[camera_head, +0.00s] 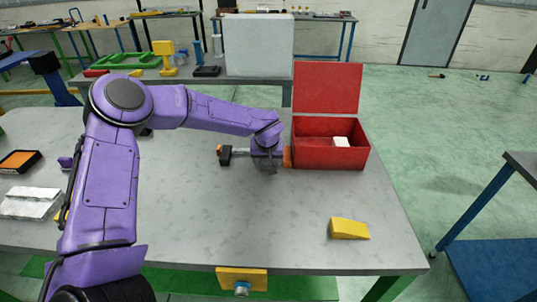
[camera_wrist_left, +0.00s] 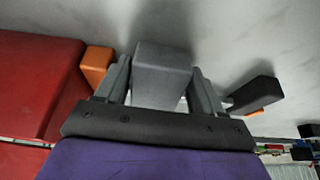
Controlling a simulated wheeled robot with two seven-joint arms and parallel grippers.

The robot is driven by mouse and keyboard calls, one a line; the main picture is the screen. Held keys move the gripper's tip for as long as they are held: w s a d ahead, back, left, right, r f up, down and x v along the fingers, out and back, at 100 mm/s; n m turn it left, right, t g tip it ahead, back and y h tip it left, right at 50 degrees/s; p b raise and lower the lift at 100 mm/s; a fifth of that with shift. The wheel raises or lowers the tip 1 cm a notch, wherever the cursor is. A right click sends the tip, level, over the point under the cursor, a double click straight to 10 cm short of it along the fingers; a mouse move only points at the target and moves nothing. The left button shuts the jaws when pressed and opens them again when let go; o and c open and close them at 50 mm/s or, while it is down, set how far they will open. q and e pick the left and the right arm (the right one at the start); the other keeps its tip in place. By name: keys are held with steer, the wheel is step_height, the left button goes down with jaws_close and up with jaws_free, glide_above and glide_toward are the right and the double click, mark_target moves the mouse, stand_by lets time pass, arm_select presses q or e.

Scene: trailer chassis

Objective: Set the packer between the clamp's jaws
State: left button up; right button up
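A grey block (camera_wrist_left: 162,72), apparently the packer, sits between the fingers of my left gripper (camera_head: 267,160), which is shut on it. The left gripper also shows in the left wrist view (camera_wrist_left: 160,90), pointing down over the grey table. An orange block (camera_wrist_left: 97,66) is left of the fingers, and a dark block (camera_wrist_left: 255,95) with an orange strip is to the right. These look like parts of the clamp; the orange part (camera_head: 287,157) and black part (camera_head: 226,156) flank the gripper in the head view. Whether the grey block touches them or the table is unclear. My right gripper is out of view.
An open red toolbox (camera_head: 330,155) with a white item (camera_head: 341,142) stands right beside the gripper. A yellow wedge (camera_head: 349,229) lies near the right front of the table (camera_head: 200,215). A yellow plate (camera_head: 241,277) is at the front edge. The middle front is clear.

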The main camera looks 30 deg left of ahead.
arm_select(q)
steer(key=shift+w+a, duration=0.1)
steer(key=shift+w, duration=0.2)
steer(key=v, duration=1.2)
steer(key=shift+s+r, duration=0.15)
steer(key=shift+r, duration=0.15)
steer(key=shift+r, duration=0.1)
